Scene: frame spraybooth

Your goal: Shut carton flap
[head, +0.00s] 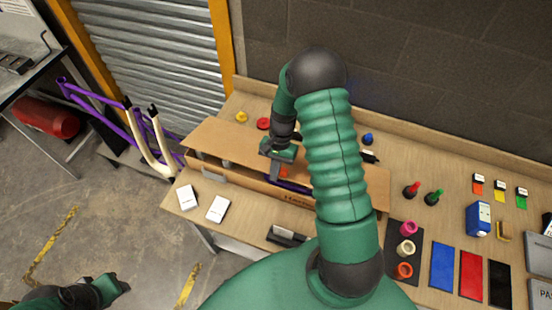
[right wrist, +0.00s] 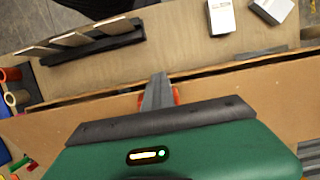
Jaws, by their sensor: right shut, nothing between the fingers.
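A long brown carton (head: 255,187) lies on the wooden bench. A broad brown flap (head: 225,143) stretches along its far side, and a narrow opening shows between flap and front wall. Something purple (head: 290,185) shows inside. My right gripper (head: 274,172) is shut and empty, its fingertips at the carton's opening near the flap edge. In the right wrist view the shut fingers (right wrist: 158,92) overlap the carton's long edge, with a red-orange thing partly hidden behind them. I cannot tell whether they touch the cardboard. My right arm hides the carton's right part. My left gripper (head: 118,285) hangs low at the left, away from the bench.
White boxes (head: 217,208) lie on the bench in front of the carton, beside a dark rack (head: 287,235). Tape rolls (head: 405,270), coloured panels (head: 470,275) and a blue box (head: 478,219) stand right. A purple bike frame (head: 110,122) stands left of the bench.

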